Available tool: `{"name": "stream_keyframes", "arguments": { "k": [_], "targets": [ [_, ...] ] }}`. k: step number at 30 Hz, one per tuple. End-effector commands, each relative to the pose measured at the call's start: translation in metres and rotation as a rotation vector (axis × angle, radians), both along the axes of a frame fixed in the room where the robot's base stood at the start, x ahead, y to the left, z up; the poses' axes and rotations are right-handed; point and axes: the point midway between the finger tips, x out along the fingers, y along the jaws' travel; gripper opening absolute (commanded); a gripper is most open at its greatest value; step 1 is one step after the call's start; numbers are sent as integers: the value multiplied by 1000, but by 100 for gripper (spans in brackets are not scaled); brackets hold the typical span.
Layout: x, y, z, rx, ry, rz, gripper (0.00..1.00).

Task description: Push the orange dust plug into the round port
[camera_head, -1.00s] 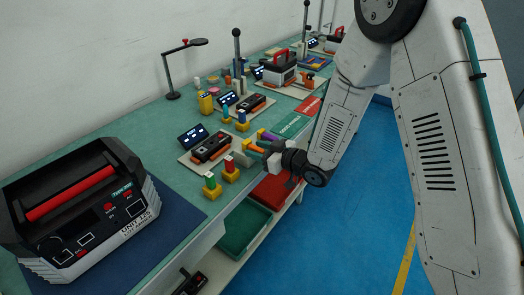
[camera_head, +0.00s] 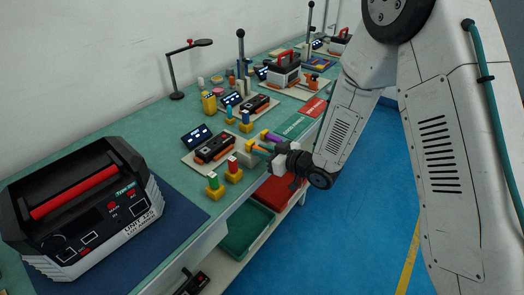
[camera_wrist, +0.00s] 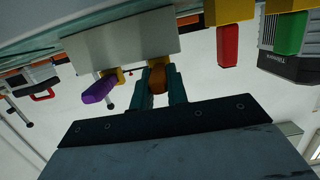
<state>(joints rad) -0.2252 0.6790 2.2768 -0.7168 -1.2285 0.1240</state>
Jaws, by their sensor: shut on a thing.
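In the wrist view my gripper (camera_wrist: 158,84) has its two teal fingers closed on the orange dust plug (camera_wrist: 157,80), which sits between them. A yellow piece shows just beyond the plug, by the edge of a pale grey block (camera_wrist: 122,46); I cannot tell whether the plug touches it. In the head view my gripper (camera_head: 264,154) is at the bench's front edge, and the plug is a small orange patch between the fingers. I cannot make out the round port in either view.
A purple plug (camera_wrist: 98,90) is close beside my fingers. Red (camera_head: 233,162) and green (camera_head: 214,180) plugs stand in yellow holders nearby. A black device (camera_head: 213,148) lies behind them. A large black unit (camera_head: 140,235) stands at left. Green (camera_head: 240,240) and red bins are below the bench.

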Motion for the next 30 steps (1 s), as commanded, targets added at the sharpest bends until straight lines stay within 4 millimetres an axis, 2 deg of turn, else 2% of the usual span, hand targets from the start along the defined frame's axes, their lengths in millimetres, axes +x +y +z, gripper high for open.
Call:
{"name": "stream_keyframes", "arguments": {
  "k": [30],
  "targets": [
    [-6,-8,0,0,0,0,0]
  ]
}}
